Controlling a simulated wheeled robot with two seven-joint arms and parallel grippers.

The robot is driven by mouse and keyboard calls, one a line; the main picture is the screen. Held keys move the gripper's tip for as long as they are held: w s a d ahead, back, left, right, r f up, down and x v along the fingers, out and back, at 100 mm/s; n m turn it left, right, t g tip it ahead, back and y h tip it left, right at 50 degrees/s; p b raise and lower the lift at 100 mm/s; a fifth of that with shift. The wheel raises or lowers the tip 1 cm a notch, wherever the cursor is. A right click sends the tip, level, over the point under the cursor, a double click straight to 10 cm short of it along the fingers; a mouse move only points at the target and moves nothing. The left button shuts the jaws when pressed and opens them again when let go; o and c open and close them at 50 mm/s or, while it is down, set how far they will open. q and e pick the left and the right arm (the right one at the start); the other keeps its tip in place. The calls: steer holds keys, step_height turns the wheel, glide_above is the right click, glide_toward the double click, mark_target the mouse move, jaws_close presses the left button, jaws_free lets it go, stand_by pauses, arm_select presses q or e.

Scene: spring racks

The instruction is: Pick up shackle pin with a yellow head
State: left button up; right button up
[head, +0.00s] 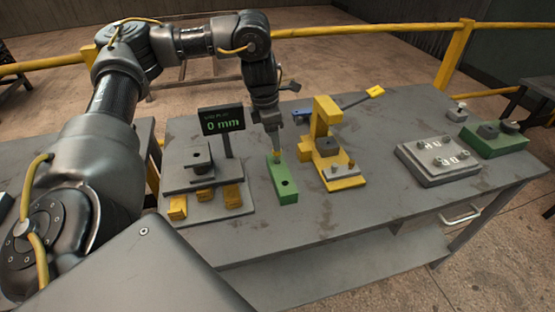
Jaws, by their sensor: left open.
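A small yellow spot, which looks like the yellow head of the shackle pin (277,155), shows at the far end of a green block (287,194) on the table. The pin's shank is not visible. My left gripper (274,146) points down right over this yellow head. Its fingers are open and very close to the head; whether they touch it I cannot tell. The green block also has a dark hole in its top, nearer the front. My right gripper is not in view.
A yellow press-like stand (327,142) is close to the right of my left gripper. A display reading 0 mm (222,121) and a grey fixture (198,175) with yellow blocks stand left. A grey plate (438,168) and another green block (492,142) lie right. The front middle table is clear.

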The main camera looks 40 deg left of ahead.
mark_target(277, 160)
arm_select(q)
steer(key=shift+w+d+f, duration=0.1)
steer(key=shift+d+f, duration=0.05)
steer(key=shift+f, duration=0.8)
steer(key=shift+w+d+f, duration=0.1)
steer(key=shift+w+f, duration=0.05)
steer(key=shift+f, duration=0.75)
steer(key=shift+w+d+f, duration=0.1)
steer(key=shift+d+f, duration=0.05)
steer(key=shift+f, duration=0.8)
steer(key=c, duration=0.9)
